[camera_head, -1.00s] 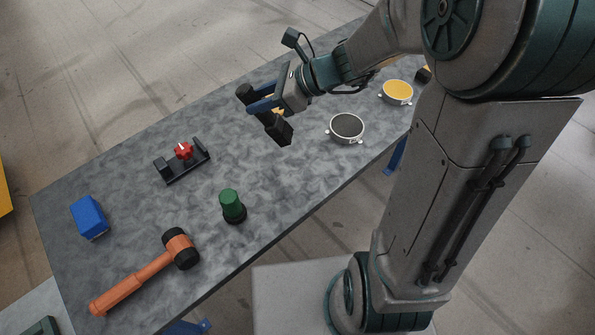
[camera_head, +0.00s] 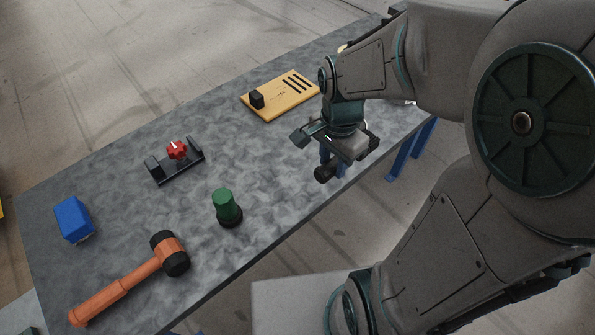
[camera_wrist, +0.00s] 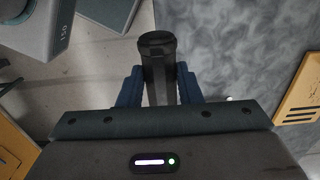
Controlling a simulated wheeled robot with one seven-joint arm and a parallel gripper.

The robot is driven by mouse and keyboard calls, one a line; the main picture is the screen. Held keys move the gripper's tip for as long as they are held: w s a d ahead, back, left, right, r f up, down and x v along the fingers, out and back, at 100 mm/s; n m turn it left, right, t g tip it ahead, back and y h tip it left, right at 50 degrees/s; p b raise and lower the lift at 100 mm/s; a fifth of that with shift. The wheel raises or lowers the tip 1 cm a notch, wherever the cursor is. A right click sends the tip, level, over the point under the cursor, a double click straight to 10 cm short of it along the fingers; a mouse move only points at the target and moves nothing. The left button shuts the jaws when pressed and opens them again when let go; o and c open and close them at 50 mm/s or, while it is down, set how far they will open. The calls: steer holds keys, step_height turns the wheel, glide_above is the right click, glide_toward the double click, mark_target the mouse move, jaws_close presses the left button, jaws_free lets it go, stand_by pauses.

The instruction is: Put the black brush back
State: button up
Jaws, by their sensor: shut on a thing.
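My gripper (camera_head: 334,163) is shut on a dark, round-ended object, which I take for the black brush (camera_head: 325,174). In the head view it is near the table's front edge, with only its round end showing below the blue fingers. In the wrist view the brush (camera_wrist: 158,62) stands between the blue fingers (camera_wrist: 155,88), its round end pointing away from the wrist. Its other end is hidden. A yellow board (camera_head: 278,108) with several dark slots and a black block (camera_head: 257,99) lies behind and left of my gripper.
A red-knobbed black fixture (camera_head: 178,162), a green-topped cylinder (camera_head: 227,207), an orange mallet (camera_head: 130,280) and a blue block (camera_head: 73,220) occupy the left of the grey table (camera_head: 110,190). The table between the green cylinder and yellow board is clear. My arm covers the right part.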

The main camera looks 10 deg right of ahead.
glide_above(286, 178)
step_height(286, 178, down, 7)
steer(key=shift+s+r, duration=0.1)
steer(key=shift+a+f, duration=0.1)
steer(key=shift+f, duration=1.8)
steer(key=o, duration=1.1)
steer(key=shift+f, duration=0.2)
step_height(286, 178, up, 14)
steer(key=s+d+r+n+t, duration=0.1)
steer(key=s+d+n, duration=0.2)
steer(key=s+d, duration=0.1)
steer(key=s+d+r+n+t, duration=0.1)
steer(key=s+d+r+n, duration=0.1)
steer(key=s+d+n, duration=0.2)
steer(key=s+d+r+n+p, duration=0.1)
steer(key=s+d+n, duration=0.2)
steer(key=d+n, duration=0.1)
steer(key=shift+s+r+t, duration=0.25)
steer(key=shift+s+t, duration=0.15)
